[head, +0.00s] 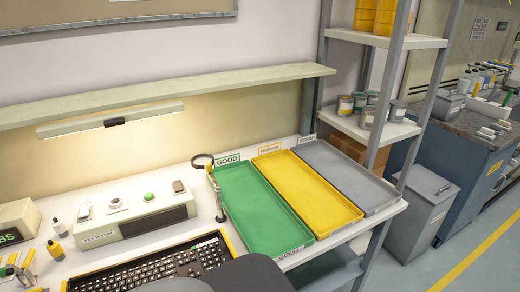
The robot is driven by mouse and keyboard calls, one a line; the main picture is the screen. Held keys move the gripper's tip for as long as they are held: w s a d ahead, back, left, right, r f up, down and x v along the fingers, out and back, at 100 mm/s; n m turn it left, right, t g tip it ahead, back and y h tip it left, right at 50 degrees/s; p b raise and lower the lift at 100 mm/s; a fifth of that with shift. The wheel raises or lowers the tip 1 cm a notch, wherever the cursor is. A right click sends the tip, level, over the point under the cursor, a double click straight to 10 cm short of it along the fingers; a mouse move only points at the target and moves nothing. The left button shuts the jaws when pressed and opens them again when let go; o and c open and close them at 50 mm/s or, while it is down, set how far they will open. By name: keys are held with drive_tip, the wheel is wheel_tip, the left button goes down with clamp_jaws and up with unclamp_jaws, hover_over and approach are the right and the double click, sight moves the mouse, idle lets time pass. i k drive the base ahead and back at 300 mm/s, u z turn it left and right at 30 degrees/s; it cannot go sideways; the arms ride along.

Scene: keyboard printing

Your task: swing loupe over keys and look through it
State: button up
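The loupe (202,161) is a dark ring at the back of the bench, near the left rear corner of the green tray. Its thin post (218,200) stands beside the tray's left edge. The loupe's ring is behind and apart from the keyboard, not over its keys. The black keyboard (160,268) lies at the front of the bench, with rows of dark keys and a yellow mark at its right end. A dark rounded part of mine covers its lower right. My gripper is not in view.
A green tray (222,174), a yellow tray (355,213) and a grey tray (386,203) fill the bench's right side. A beige box labelled key tester (118,231) stands behind the keyboard. Small bottles stand at left. A shelf (150,95) with a lamp hangs above.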

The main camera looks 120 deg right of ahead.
sight(207, 167)
drive_tip(key=k, duration=1.35)
drive_tip(key=z, duration=1.05)
drive_tip(key=i, duration=0.5)
drive_tip(key=u, duration=0.05)
